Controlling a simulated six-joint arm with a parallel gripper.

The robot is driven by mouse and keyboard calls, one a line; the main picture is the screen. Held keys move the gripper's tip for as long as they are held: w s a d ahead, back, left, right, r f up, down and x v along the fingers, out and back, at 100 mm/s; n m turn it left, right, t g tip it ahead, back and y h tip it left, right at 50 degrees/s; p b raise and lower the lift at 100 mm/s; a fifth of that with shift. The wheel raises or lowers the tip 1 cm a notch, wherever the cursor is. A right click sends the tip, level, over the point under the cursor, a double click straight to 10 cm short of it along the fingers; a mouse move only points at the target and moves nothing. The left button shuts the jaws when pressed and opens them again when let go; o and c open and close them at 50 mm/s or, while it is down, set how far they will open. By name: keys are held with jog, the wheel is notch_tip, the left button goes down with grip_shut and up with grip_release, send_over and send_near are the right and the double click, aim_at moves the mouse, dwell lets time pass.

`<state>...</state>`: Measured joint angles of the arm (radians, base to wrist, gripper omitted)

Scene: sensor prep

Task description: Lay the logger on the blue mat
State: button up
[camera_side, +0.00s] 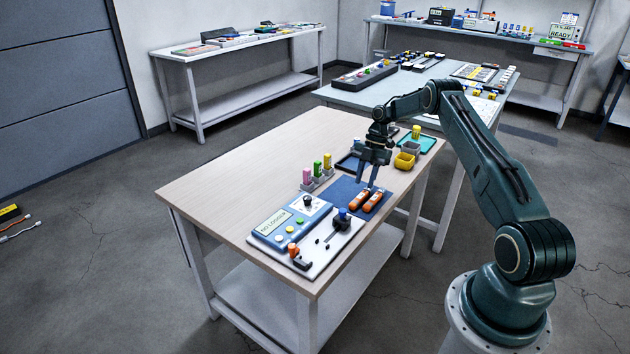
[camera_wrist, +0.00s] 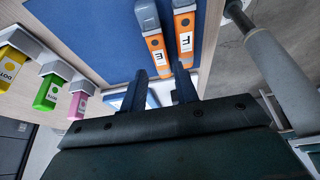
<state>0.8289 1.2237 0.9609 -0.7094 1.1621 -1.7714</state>
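The blue mat (camera_side: 343,189) lies on the wooden table and fills much of the wrist view (camera_wrist: 90,35). Two orange devices with grey ends lie side by side on it: one marked E (camera_wrist: 156,46) and one marked F (camera_wrist: 184,28). In the side view they are the orange pair (camera_side: 357,201) (camera_side: 372,200). I cannot tell which thing is the logger. My gripper (camera_side: 367,184) hangs above the mat, fingers pointing down.
Pink (camera_side: 307,176), green (camera_side: 317,168) and yellow (camera_side: 327,161) sticks stand in grey holders left of the mat. A panel reading NO LOGGER (camera_side: 273,226) and a white control board (camera_side: 323,244) are in front. The table's left is clear.

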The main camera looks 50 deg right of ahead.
jog(key=shift+v, duration=1.35)
jog(key=shift+r, duration=0.1)
